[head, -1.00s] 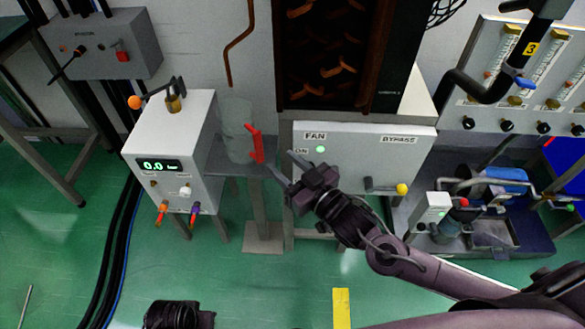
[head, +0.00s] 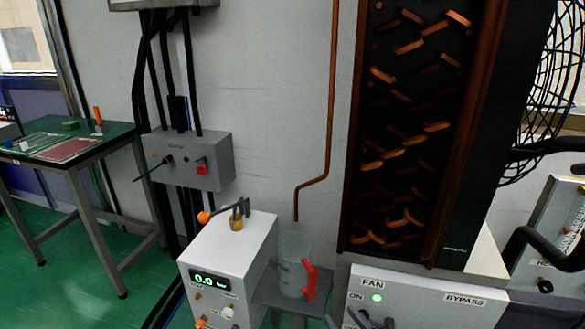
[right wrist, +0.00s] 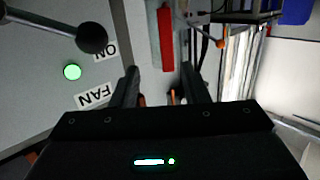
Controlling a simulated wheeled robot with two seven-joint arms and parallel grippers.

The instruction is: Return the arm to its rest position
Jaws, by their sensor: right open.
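My right gripper (head: 366,319) shows only in part at the bottom edge of the head view, in front of the fan panel (head: 430,297). In the right wrist view its two dark fingers (right wrist: 160,88) are apart, with nothing held between them. A clear jug (head: 292,262) with a red handle (head: 309,281) stands on a small grey shelf, left of the gripper. The red handle (right wrist: 166,40) also shows beyond the fingers in the right wrist view, apart from them. My left gripper is not in view.
A white box with a 0.0 bar display (head: 210,281) stands left of the jug. A tall dark column with copper pieces (head: 415,130) rises above the fan panel, whose green light (right wrist: 72,72) is lit. A worktable (head: 70,150) stands at the far left, with open green floor before it.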

